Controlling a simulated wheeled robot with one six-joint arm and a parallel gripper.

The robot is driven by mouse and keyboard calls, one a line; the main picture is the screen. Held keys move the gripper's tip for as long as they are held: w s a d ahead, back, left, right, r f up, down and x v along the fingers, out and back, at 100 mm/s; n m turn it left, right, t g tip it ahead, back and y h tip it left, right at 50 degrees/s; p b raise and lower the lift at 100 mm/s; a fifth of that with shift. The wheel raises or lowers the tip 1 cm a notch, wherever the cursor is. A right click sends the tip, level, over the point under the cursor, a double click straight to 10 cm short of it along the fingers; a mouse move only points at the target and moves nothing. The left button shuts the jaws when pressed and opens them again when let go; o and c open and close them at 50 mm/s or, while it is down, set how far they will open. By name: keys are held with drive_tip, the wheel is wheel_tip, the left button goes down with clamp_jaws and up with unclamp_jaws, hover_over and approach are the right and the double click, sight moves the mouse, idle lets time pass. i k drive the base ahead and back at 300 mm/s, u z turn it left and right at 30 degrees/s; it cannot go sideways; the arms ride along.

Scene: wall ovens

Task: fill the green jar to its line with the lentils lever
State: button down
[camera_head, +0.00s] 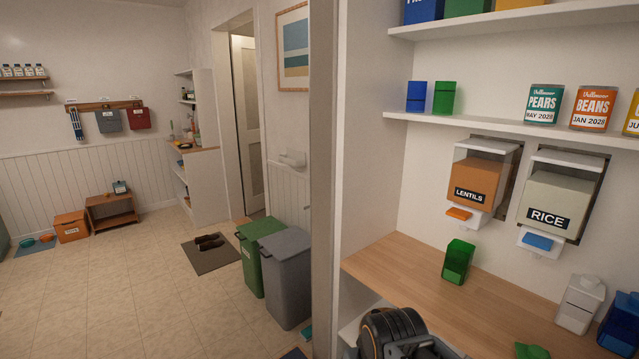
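A green jar (457,262) stands on the wooden counter, below the lentils dispenser. I cannot make out its fill line or any contents. The lentils dispenser (478,180) is on the wall, with an orange-brown front, a black LENTILS label and an orange lever (459,214) at its lower front. The jar is apart from the lever, with a gap between them. Part of my arm shows at the bottom edge, in front of the counter. My gripper's fingers do not show in this view.
A rice dispenser (552,205) with a blue lever (538,241) hangs to the right. A white carton (580,303) and a dark blue container (620,325) stand on the counter's right. Cans line the shelf (490,124) above. The counter (400,262) is bare left of the jar.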

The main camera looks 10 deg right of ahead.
sight(461, 214)
drive_tip(key=z, duration=1.2)
